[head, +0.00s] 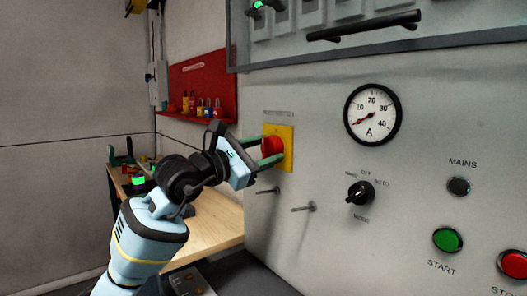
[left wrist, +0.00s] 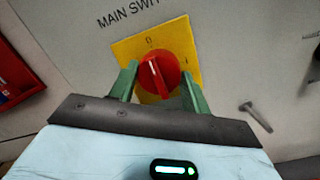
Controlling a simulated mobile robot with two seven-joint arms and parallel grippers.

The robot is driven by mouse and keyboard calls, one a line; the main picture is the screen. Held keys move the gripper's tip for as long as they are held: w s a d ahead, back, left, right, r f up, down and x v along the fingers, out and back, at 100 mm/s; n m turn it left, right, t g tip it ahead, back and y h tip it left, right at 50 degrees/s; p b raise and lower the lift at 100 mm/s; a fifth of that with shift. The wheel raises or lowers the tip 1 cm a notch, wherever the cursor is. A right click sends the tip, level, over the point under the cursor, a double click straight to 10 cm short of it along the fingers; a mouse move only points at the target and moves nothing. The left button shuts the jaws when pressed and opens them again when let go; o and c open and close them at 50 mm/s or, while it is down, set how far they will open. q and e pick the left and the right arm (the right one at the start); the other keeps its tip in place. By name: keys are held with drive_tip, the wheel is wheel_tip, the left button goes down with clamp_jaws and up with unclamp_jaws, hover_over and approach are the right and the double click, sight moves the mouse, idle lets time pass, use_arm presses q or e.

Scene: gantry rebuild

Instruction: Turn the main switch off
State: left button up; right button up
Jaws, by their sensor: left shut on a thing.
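The main switch is a red rotary knob (head: 271,147) on a yellow square plate (head: 287,136) on the grey cabinet front. In the left wrist view the knob (left wrist: 167,64) has a raised grip with a white line pointing up and slightly left, roughly toward the "0" mark on the plate (left wrist: 185,35); another mark is at the right. My left gripper (head: 265,150) reaches the knob from the left, its green fingers on either side, shut on it. In the left wrist view the fingers (left wrist: 158,75) flank the knob. My right gripper is not in view.
Two small metal pegs (head: 304,208) stick out below the switch. A black mode selector (head: 360,192), an ammeter (head: 372,114) and green START button (head: 447,239) are to the right. A red padlock board (head: 203,85) and wooden bench (head: 215,222) are at left.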

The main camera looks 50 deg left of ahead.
use_arm(q)
drive_tip(key=o, duration=1)
drive_tip(key=shift+c, duration=0.2)
drive_tip(key=shift+s+f, duration=0.2)
drive_tip(key=shift+s, duration=0.25)
drive_tip(key=s+b, duration=0.2)
drive_tip(key=s, duration=0.4)
drive_tip(key=shift+s+a+f, duration=0.3)
drive_tip(key=shift+s, duration=0.1)
